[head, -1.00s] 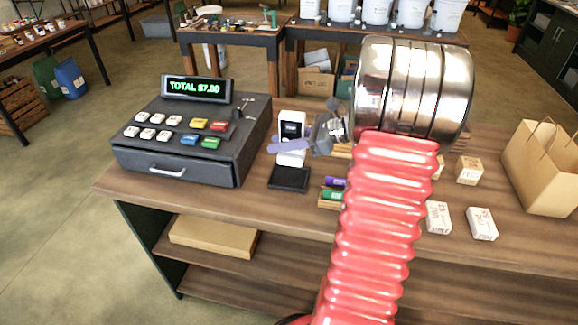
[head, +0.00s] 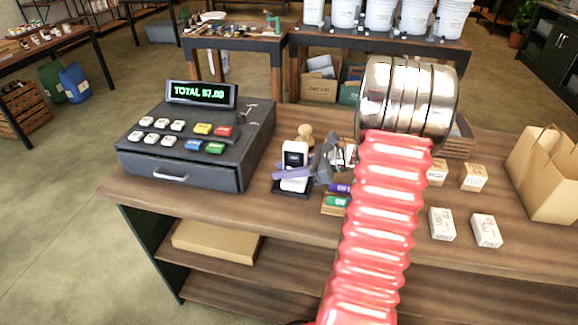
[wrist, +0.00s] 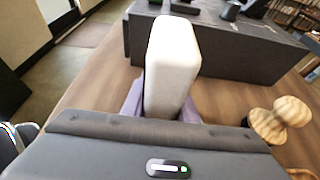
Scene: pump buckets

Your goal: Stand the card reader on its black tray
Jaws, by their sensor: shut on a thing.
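The white card reader (head: 294,154), with a dark screen, stands roughly upright between the purple fingers of my gripper (head: 291,174). Its lower end is over the black tray (head: 279,187), which is partly hidden behind it. I cannot tell whether the reader touches the tray. In the wrist view the white back of the reader (wrist: 172,60) fills the space between the fingers (wrist: 163,100), and the tray is hidden there.
The cash register (head: 195,140) stands close to the left. A wooden-knobbed object (head: 305,132) is just behind the reader. Small purple and green items (head: 337,201) lie to the right. Small boxes (head: 441,224) and a paper bag (head: 545,165) are farther right.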

